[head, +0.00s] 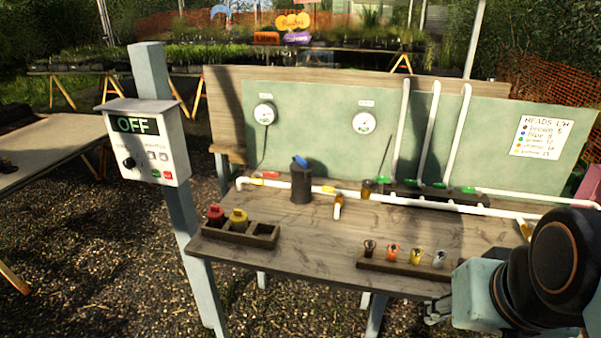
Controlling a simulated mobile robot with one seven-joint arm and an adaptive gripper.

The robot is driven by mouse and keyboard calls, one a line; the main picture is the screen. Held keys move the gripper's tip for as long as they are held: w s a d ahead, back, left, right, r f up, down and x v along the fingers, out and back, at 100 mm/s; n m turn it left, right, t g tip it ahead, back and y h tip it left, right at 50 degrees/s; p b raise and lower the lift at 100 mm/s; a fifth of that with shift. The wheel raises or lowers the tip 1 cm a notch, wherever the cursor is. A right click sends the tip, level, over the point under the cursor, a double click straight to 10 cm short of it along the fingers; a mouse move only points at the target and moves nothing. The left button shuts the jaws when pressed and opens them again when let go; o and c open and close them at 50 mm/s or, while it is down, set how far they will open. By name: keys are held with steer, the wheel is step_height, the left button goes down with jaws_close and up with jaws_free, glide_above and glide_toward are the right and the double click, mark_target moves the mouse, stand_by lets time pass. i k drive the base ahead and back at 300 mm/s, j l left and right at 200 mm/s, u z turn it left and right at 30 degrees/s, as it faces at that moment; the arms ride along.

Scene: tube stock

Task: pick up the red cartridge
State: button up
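The red cartridge (215,217) stands upright in the left compartment of a small wooden rack (249,239) at the front left of the bench. A yellow cartridge (238,220) stands right beside it in the middle compartment. The right compartment looks empty. My gripper (436,312) shows only in part at the lower right, low by the bench's front edge. It is well to the right of the red cartridge and apart from it. My arm hides most of the gripper, and its finger opening cannot be made out.
White pipe (400,200) with valves crosses the bench behind, near a dark canister (301,185). A control box (146,140) reading OFF stands on a post at left.

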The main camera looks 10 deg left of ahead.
mark_target(215, 215)
steer(key=u, duration=1.4)
steer(key=i, duration=0.3)
